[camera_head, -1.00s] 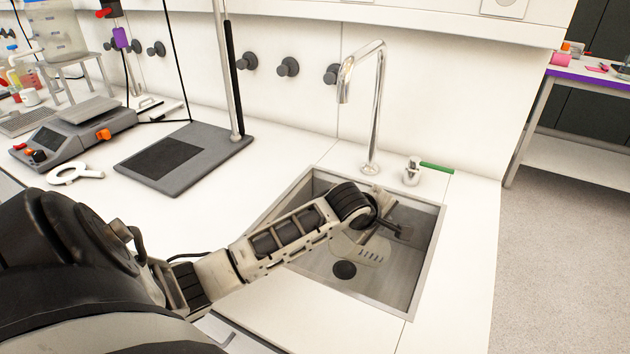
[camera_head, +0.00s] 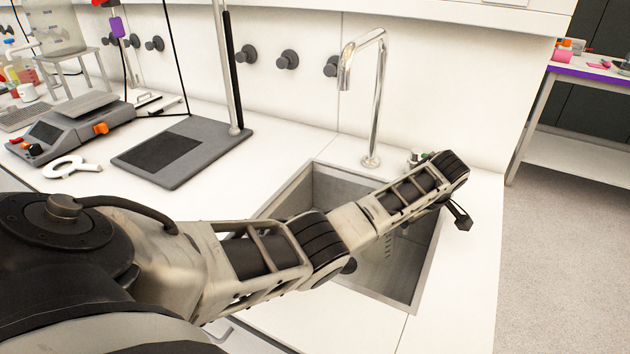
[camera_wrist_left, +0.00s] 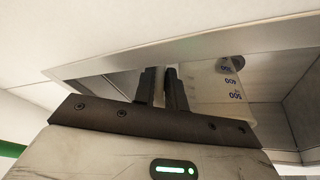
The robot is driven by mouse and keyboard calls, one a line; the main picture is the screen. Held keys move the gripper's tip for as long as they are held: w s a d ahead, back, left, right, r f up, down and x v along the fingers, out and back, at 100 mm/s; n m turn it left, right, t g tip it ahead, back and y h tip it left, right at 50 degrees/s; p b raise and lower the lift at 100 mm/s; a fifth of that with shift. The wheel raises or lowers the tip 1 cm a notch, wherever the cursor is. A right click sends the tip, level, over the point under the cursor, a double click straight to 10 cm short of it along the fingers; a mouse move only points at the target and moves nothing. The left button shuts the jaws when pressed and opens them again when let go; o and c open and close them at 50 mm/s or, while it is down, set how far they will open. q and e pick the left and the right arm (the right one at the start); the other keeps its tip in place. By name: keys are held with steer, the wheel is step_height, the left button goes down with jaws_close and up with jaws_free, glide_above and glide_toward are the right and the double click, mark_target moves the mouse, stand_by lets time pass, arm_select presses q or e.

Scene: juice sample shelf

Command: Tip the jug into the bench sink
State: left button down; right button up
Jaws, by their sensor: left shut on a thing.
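The jug is a pale, see-through vessel with blue volume marks. In the left wrist view the jug (camera_wrist_left: 212,82) is beside the fingers, with its marks tilted and nearly upside down. In the head view my forearm hides most of the jug, and only a faint marked part shows within the sink outline. The bench sink (camera_head: 340,185) is a steel basin, partly covered by my arm. My right gripper is not in view.
A grey stand base (camera_head: 182,152) and a scale (camera_head: 70,128) are to the left. The bench ends right of the sink.

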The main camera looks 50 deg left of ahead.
arm_select(q)
steer(key=shift+w+d+r+g+y+b, duration=0.2)
steer(key=shift+w+r+g+b, duration=0.15)
steer(key=shift+r+b, duration=0.25)
steer(key=shift+w+d+r+g+y+b, duration=0.1)
steer(key=shift+w+r+g+y+b, duration=0.15)
steer(key=shift+r+g+b, duration=0.3)
stand_by(0.4)
